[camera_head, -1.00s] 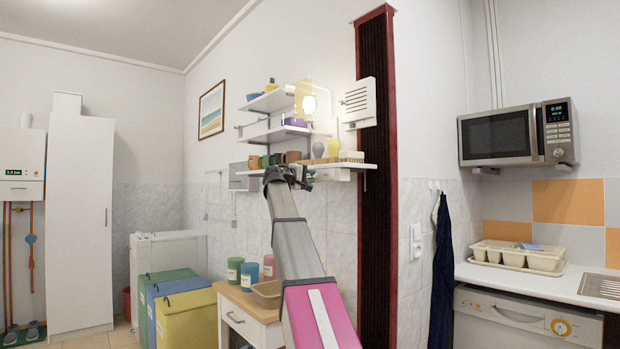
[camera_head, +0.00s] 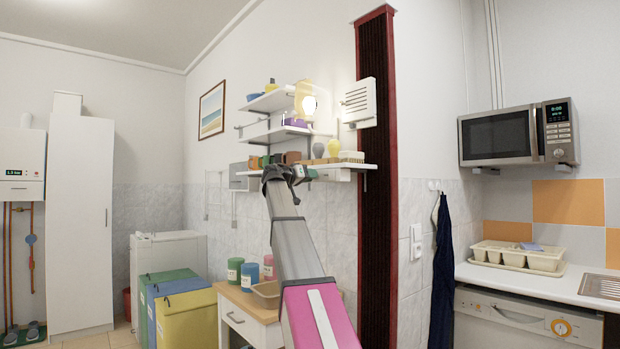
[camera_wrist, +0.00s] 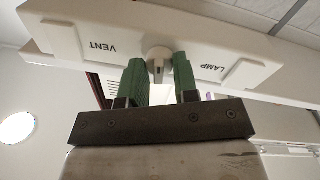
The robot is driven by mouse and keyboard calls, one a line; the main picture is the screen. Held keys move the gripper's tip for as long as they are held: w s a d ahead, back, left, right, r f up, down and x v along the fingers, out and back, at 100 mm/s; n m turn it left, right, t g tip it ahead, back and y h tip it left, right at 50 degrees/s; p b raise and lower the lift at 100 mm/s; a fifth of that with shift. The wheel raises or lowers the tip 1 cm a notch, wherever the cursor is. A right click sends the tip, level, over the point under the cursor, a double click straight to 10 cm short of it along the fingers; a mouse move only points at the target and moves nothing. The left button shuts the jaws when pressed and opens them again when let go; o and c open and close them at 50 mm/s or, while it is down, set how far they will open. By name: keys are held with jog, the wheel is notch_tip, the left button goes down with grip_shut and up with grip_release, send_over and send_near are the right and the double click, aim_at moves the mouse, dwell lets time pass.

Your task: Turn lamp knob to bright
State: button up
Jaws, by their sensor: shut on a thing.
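In the wrist view a white panel carries the words VENT and LAMP, which appear upside down, with a round white knob (camera_wrist: 158,52) between them. My gripper (camera_wrist: 158,66) has its two green fingers either side of the knob's narrow grip and is shut on it. Just how the fingers touch the grip is hard to see. In the head view my gripper (camera_head: 308,174) is at the lower wall shelf, and the knob cannot be made out there.
A white vent box (camera_head: 359,102) and a dark red column (camera_head: 376,200) stand to the right.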

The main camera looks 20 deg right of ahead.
jog(key=shift+s+m+y, duration=0.1)
jog(key=shift+m+y, duration=0.2)
jog(key=shift+m, duration=4.15)
jog(key=shift+s+m+y, duration=0.1)
jog(key=shift+m+y, duration=0.2)
jog(key=shift+m, duration=4.15)
jog(key=o, duration=0.9)
jog(key=shift+w, duration=0.1)
jog(key=v, duration=1.1)
